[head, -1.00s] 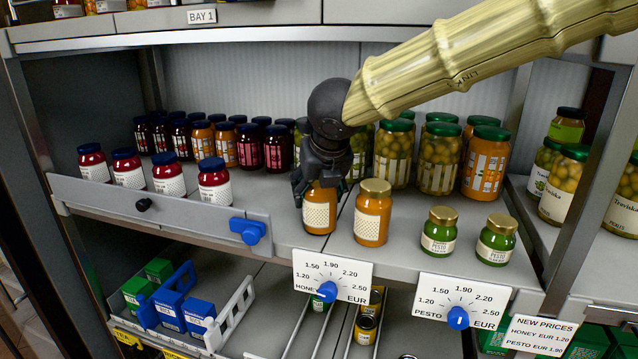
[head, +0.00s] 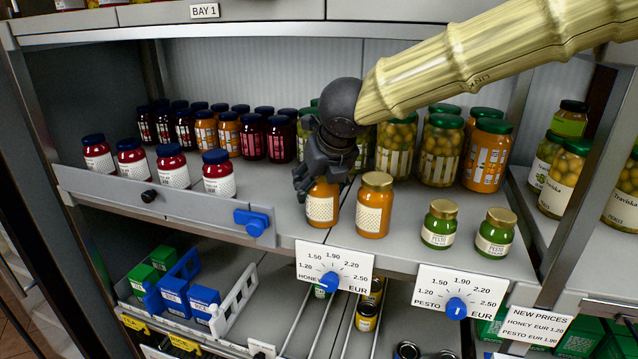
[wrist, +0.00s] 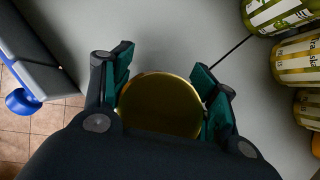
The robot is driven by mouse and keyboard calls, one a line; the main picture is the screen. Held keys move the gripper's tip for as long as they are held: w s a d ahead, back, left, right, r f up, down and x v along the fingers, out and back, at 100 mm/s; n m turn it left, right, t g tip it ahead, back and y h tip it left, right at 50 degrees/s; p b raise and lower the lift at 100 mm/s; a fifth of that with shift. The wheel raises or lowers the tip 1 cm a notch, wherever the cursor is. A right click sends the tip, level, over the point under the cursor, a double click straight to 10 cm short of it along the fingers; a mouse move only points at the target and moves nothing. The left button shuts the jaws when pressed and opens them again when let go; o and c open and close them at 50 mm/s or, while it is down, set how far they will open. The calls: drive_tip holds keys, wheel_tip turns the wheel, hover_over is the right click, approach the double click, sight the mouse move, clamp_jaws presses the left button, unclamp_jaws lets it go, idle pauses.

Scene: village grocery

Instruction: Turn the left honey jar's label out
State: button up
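The left honey jar (head: 322,204) stands upright at the shelf's front edge, orange with a pale patterned label facing the front. My gripper (head: 318,178) comes down over it from above and hides its lid in the head view. In the wrist view my gripper (wrist: 161,100) has a finger on each side of the gold lid (wrist: 160,103), both close against it, and appears shut on the jar. The right honey jar (head: 374,205) stands just right of it, with a gold lid and a similar pale label facing front.
Two green pesto jars (head: 439,224) stand farther right along the front edge. Tall olive jars (head: 440,150) stand behind on the right. Red jars (head: 171,167) line the left behind a grey front rail (head: 190,206) with a blue knob. A honey price dial (head: 333,268) hangs below the edge.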

drive_tip(key=o, duration=0.5)
